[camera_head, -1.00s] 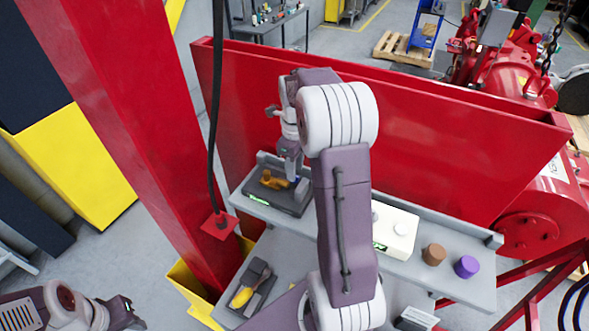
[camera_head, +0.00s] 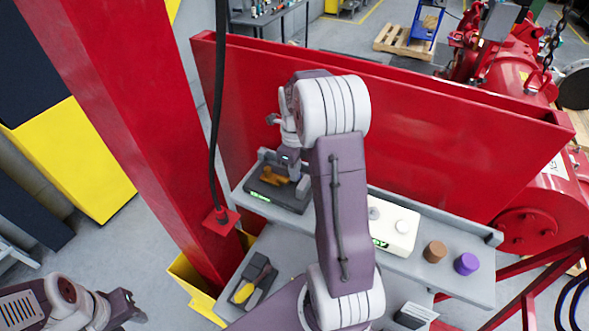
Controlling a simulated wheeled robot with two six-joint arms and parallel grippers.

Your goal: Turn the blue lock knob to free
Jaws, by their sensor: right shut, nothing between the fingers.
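No clearly blue knob shows in the head view. A round violet knob (camera_head: 467,263) stands at the right end of the grey shelf (camera_head: 452,284); I cannot tell whether it is the lock knob. A dark box (camera_head: 287,197) with an orange handle (camera_head: 273,176) on top sits at the shelf's left end. My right gripper (camera_head: 294,172) is shut and empty, pointing down over this box, just right of the orange handle. Whether it touches anything is unclear. My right arm hides the middle of the shelf. My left gripper (camera_head: 132,312) is at the lower left, away from the shelf.
A white box (camera_head: 395,223) with round knobs and a brown knob (camera_head: 435,252) stand on the shelf. A dark unit with a yellow handle (camera_head: 244,292) lies lower left. A red wall (camera_head: 440,160) rises behind the shelf. A red post and hanging black cable are at left.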

